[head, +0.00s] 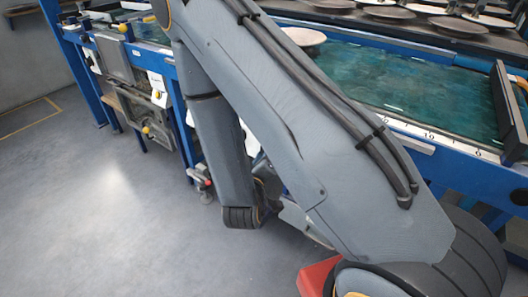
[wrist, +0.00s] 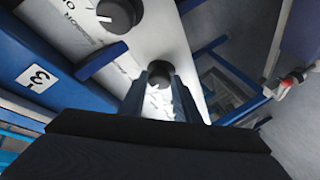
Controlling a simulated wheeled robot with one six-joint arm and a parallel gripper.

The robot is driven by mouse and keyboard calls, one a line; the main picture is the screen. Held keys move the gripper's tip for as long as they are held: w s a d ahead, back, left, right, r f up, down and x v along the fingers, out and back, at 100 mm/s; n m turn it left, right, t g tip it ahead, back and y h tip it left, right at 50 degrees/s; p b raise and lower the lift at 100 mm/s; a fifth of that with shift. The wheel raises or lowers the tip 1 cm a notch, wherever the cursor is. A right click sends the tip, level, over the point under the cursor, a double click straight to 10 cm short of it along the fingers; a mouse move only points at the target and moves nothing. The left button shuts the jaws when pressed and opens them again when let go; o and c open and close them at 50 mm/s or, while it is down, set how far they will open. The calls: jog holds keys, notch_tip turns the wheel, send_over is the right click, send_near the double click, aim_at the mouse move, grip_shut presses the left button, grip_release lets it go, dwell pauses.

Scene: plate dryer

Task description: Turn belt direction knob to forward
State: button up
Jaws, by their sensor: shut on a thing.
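In the wrist view a dark round knob (wrist: 160,70) sits on a white control panel (wrist: 168,26). My gripper (wrist: 160,82) has its two dark fingers on either side of this knob and is shut on it. The print beside the knob is too small and partly hidden, so I cannot read its setting or tell which way it points. A second, larger dark knob (wrist: 117,14) stands further up the same panel, apart from the fingers. In the head view my arm hides the gripper and the knob.
A blue frame part with a white label (wrist: 36,77) lies left of the panel in the wrist view. In the head view a long blue-framed machine with a blue-green belt (head: 400,85) and round plates (head: 388,12) runs behind my arm. Grey floor (head: 90,220) is clear at left.

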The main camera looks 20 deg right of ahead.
dwell(0.4)
jog(key=o, duration=1)
jog(key=shift+o, duration=0.2)
jog(key=v, duration=0.7)
jog(key=shift+s+a+p, duration=0.15)
jog(key=shift+s+p, duration=0.2)
jog(key=shift+p, duration=0.1)
